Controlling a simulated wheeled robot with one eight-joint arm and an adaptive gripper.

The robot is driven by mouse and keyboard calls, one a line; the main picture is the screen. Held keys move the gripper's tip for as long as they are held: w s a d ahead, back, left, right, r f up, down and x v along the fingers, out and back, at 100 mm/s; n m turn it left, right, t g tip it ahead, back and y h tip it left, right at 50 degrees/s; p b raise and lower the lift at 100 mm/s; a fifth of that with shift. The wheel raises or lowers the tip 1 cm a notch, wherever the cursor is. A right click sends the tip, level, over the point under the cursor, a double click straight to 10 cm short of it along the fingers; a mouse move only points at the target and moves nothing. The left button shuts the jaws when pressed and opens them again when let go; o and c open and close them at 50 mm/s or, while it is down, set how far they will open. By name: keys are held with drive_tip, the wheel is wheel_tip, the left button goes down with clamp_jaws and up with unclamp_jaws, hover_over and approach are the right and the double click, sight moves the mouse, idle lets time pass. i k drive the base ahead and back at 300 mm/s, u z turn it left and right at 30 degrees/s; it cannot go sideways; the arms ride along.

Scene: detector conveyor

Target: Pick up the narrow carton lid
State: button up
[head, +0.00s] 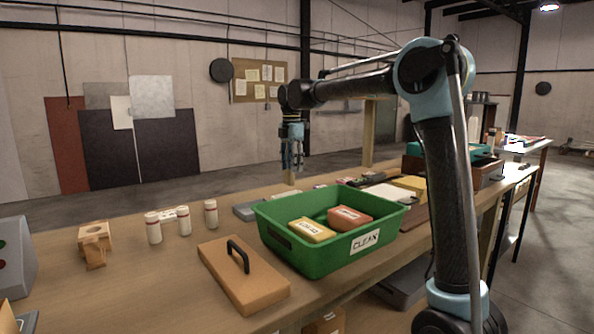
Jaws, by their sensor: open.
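A flat tan lid with a black arched handle (243,283) lies on the workbench in front. It looks like the carton lid; no other lid shows clearly. My gripper (292,165) is open and appears empty. It points down in the air above the bench, behind the green bin and well apart from the lid.
A green bin labelled CLEAN (317,261) stands right of the lid, holding a yellow box (311,230) and an orange box (349,218). White cylinders (153,228) and a wooden block (94,238) stand behind left.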

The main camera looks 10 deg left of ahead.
sight(252, 285)
drive_tip(key=k, duration=1.5)
